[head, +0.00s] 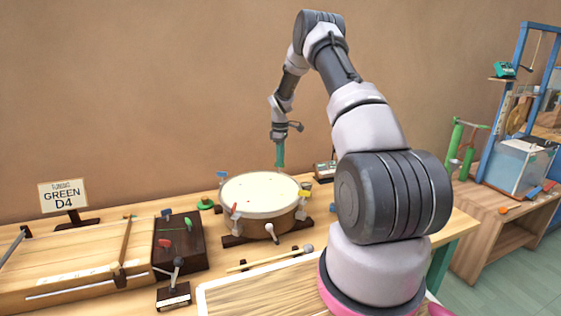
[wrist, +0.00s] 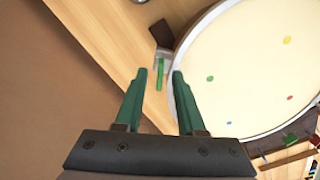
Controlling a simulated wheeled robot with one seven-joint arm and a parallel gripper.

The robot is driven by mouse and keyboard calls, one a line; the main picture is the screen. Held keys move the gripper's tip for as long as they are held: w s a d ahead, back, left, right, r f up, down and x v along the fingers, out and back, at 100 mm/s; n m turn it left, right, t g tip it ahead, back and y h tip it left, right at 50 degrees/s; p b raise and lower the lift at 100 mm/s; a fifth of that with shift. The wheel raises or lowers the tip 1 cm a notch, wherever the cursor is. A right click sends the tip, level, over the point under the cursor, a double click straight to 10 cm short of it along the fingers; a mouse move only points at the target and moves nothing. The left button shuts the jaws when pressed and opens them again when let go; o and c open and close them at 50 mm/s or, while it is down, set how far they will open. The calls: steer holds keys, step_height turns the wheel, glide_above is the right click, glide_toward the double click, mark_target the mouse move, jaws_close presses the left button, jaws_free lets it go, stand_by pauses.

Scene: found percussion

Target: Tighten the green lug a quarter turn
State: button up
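The round drum (head: 262,193) with a pale skin stands on the table, and in the wrist view its skin (wrist: 240,75) fills the right side. Blue (head: 222,174), red (head: 235,212) and yellow (head: 304,193) lug handles show around its rim in the head view. The green lug is hidden there. In the wrist view a small green piece (wrist: 160,88), which looks like the green lug, sits by the rim below a grey bracket. My gripper (head: 280,165) points down at the drum's far side. Its green fingers (wrist: 159,74) are open on either side of the green piece, with visible gaps.
A sign reading GREEN D4 (head: 62,196) stands at the left. A dark box (head: 180,243), a wooden zither-like board (head: 60,268) and a mallet (head: 270,259) lie around the drum. A small tuner-like box (head: 325,171) stands behind its right side. The wall is close behind.

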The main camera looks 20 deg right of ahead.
steer(key=shift+f, duration=0.4)
jaws_close()
